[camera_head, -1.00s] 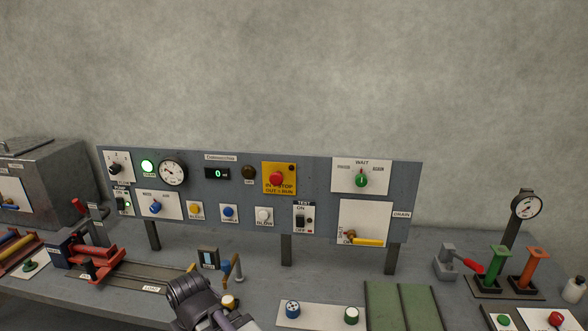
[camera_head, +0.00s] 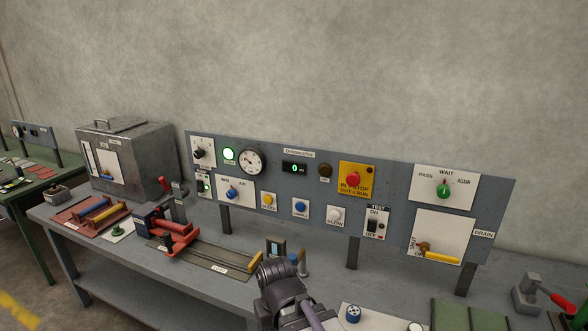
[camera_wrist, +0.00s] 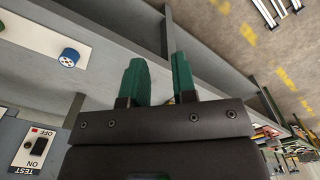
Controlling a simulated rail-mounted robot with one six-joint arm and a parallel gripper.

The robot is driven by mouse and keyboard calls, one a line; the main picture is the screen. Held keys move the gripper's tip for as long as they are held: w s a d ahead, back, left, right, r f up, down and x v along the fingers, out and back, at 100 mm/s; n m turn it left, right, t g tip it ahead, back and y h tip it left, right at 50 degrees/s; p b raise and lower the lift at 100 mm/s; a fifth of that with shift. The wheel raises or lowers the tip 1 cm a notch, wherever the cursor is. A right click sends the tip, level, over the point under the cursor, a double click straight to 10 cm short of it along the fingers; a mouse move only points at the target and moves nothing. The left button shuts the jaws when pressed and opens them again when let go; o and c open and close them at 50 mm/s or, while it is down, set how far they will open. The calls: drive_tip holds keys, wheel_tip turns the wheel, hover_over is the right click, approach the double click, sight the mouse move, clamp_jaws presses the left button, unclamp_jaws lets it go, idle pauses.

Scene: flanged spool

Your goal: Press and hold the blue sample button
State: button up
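In the head view only part of my arm shows at the bottom middle, in front of and below the panel; the fingertips cannot be made out there. The sample button is not seen in the wrist view.
The panel also carries a red stop button (camera_head: 353,180), a test switch (camera_head: 374,224) and a yellow-handled drain lever (camera_head: 441,256). A small post device (camera_head: 276,246) stands on the bench below the sample button. A red clamp rig (camera_head: 172,238) is at left.

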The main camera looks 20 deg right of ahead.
clamp_jaws()
idle(1.2)
